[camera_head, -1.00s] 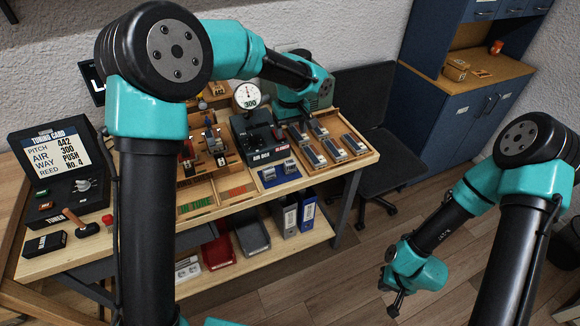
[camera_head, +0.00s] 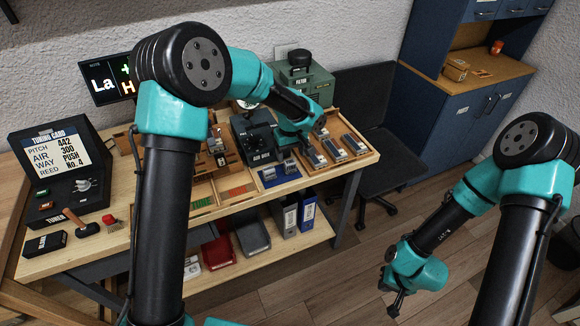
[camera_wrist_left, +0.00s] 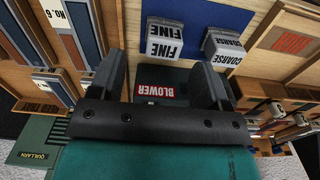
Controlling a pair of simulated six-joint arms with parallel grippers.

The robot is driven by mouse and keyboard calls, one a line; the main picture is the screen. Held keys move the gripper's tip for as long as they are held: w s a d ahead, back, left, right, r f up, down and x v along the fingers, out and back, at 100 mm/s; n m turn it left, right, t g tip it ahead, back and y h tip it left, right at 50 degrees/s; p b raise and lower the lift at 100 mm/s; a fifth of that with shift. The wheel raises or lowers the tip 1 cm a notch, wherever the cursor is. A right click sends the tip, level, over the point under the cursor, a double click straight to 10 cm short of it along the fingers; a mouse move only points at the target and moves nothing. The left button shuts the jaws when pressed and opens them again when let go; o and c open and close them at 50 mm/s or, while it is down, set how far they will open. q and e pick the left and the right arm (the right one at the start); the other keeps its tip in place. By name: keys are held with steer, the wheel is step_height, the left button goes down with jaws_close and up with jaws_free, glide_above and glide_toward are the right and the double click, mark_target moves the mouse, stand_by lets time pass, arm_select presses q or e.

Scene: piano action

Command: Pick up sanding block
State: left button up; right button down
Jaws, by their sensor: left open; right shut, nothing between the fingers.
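Two small grey sanding blocks with white labels sit on a blue mat (camera_head: 282,179) at the front of the bench. In the left wrist view, one is labelled FINE (camera_wrist_left: 164,40) and the other COARSE (camera_wrist_left: 223,47). My left gripper (camera_wrist_left: 160,78) is open, with nothing between its fingers. In that view the FINE block appears beyond the gap between the fingers, and COARSE appears beyond the finger on the right. In the head view my left gripper is near the mat's right side, its fingertips partly hard to make out. My right gripper (camera_head: 397,302) is shut and empty over the floor.
The black BLOWER box (camera_head: 254,138) stands behind the mat. A wooden tray of reed blocks (camera_head: 338,147) lies to the right, close to my left gripper. The tuning card box (camera_head: 50,165) and a mallet (camera_head: 80,224) are at the left.

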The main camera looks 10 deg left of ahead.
mark_target(289, 161)
arm_select(q)
steer(key=shift+a+f, duration=0.15)
steer(key=shift+f, duration=1.15)
steer(key=shift+a+f, duration=0.1)
steer(key=shift+f, duration=1.2)
steer(key=shift+c, duration=0.3)
steer(key=c, duration=1)
steer(key=shift+o, duration=0.2)
steer(key=shift+r, duration=0.1)
steer(key=shift+r, duration=1.8)
steer(key=s+d+r, duration=0.1)
steer(key=s+d, duration=0.2)
steer(key=s, duration=1.2)
steer(key=shift+s+r, duration=0.15)
steer(key=shift+s, duration=0.2)
